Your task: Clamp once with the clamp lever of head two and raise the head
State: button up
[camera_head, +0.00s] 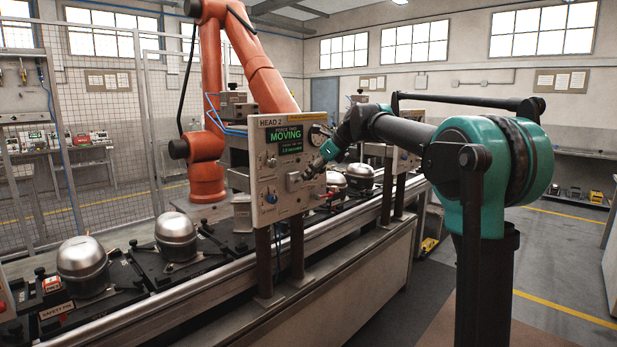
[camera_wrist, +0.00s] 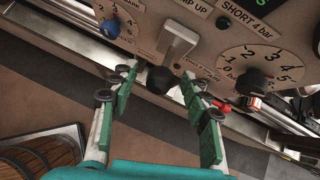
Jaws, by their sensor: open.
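The head two panel (camera_head: 278,165) is a beige box marked HEAD 2, with a lit green screen (camera_head: 287,141) reading MOVING. The clamp lever shows in the wrist view as a pale grey bar (camera_wrist: 180,40) with a black knob (camera_wrist: 160,80) at its lower end, near a label that is hard to read. A label ending in "UP" is above it. My gripper (camera_head: 318,164) is close in front of the panel's right side. In the wrist view my gripper (camera_wrist: 163,82) is open, with one green finger on each side of the black knob. Contact cannot be told.
Silver compressors (camera_head: 82,262) stand on black pallets along the conveyor (camera_head: 215,290). An orange robot arm (camera_head: 208,130) stands behind. Floor in front of the conveyor is clear.

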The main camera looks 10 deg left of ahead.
jog(key=v, duration=1.1)
jog(key=shift+f, duration=0.1)
jog(key=s+d+f+n+h, duration=0.1)
jog(key=s+d+f+n, duration=0.3)
jog(key=f, duration=0.4)
jog(key=s+d+f+n+h, duration=0.2)
jog(key=s+d+f+n, duration=0.2)
jog(key=f, duration=0.5)
jog(key=s+d+f+n+h, duration=0.1)
jog(key=s+d+f+n, duration=0.3)
jog(key=f, duration=0.4)
jog(key=s+d+f+n+h, duration=0.1)
jog(key=s+d+f+n, duration=0.4)
jog(key=s+f, duration=0.5)
jog(key=s+d+f+n+h, duration=0.2)
jog(key=s+d+f+n, duration=0.3)
jog(key=s+f, duration=0.6)
jog(key=shift+s+h, duration=0.3)
jog(key=shift+s, duration=0.4)
